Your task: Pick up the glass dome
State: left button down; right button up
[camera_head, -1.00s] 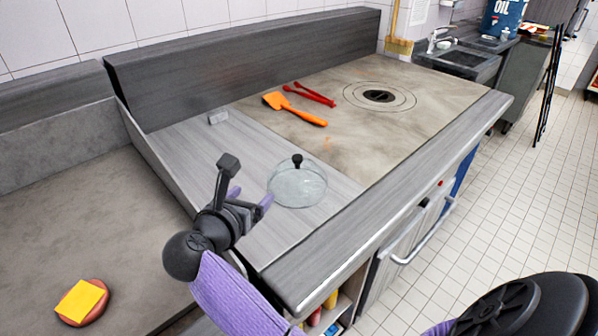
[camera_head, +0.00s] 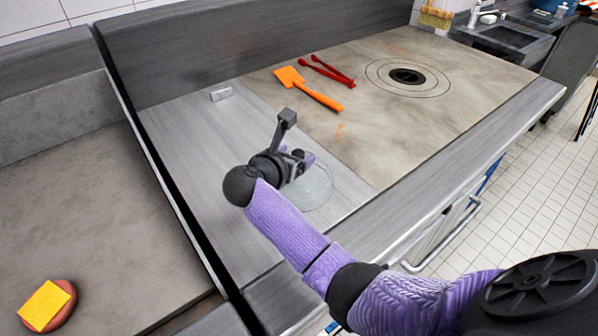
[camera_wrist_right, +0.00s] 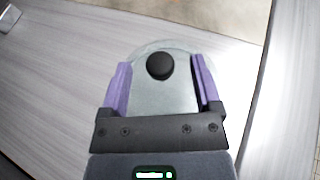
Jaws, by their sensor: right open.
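The clear glass dome (camera_head: 318,188) stands on the grey metal counter, its black knob (camera_wrist_right: 160,66) on top. In the head view it is partly hidden behind my right gripper (camera_head: 306,162). In the right wrist view the open right gripper (camera_wrist_right: 162,88) has its two purple fingers on either side of the dome's knob, with clear gaps to it. The knob lies between the fingers near their tips. I cannot tell how high the fingers are above the glass. My left gripper is not in view.
An orange spatula (camera_head: 309,88) and red tongs (camera_head: 331,71) lie behind on the griddle (camera_head: 420,125). A small metal block (camera_head: 221,94) sits at the counter's back.

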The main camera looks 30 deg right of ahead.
jog(key=shift+x, duration=1.1)
grip_shut()
jog(key=shift+r, duration=0.1)
dwell(0.4)
